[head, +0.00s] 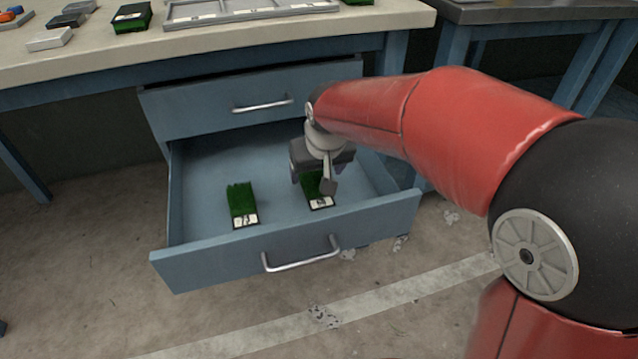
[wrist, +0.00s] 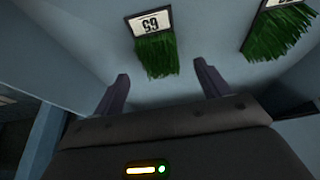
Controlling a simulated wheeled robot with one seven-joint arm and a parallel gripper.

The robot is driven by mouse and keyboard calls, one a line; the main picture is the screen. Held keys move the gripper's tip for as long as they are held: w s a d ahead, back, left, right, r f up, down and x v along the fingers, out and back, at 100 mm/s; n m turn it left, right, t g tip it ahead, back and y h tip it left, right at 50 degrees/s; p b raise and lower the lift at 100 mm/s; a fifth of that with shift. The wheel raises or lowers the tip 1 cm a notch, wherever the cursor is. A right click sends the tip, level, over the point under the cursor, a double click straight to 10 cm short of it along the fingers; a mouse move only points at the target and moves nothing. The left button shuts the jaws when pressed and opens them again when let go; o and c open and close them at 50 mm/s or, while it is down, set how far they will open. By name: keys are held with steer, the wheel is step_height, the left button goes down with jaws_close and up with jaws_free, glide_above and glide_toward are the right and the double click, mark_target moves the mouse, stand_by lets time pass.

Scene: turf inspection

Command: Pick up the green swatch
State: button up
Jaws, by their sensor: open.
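Two green turf swatches with white number labels lie in the open drawer (head: 200,240). The left swatch (head: 241,199) is in the clear; in the wrist view it is at the top right (wrist: 276,26). The right swatch (head: 318,190) is partly hidden by my gripper (head: 312,181). In the wrist view this swatch (wrist: 156,52) lies just beyond the fingertips, roughly in line with the gap between them, label at its far end. My gripper (wrist: 161,75) is open and empty, above the right swatch, apart from it as far as I can tell.
The drawer's front panel with its handle (head: 301,258) and side walls surround the swatches. A closed drawer (head: 250,100) sits above, behind my gripper. The worktop (head: 360,18) holds a grey tray (head: 240,14), a dark green swatch (head: 132,17) and grey blocks (head: 50,39).

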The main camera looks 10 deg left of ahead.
mark_target(315, 180)
steer(key=x, duration=0.3)
steer(key=shift+w+a+f, duration=0.1)
steer(key=shift+f, duration=0.25)
steer(key=c, duration=1)
steer(key=shift+r, duration=0.1)
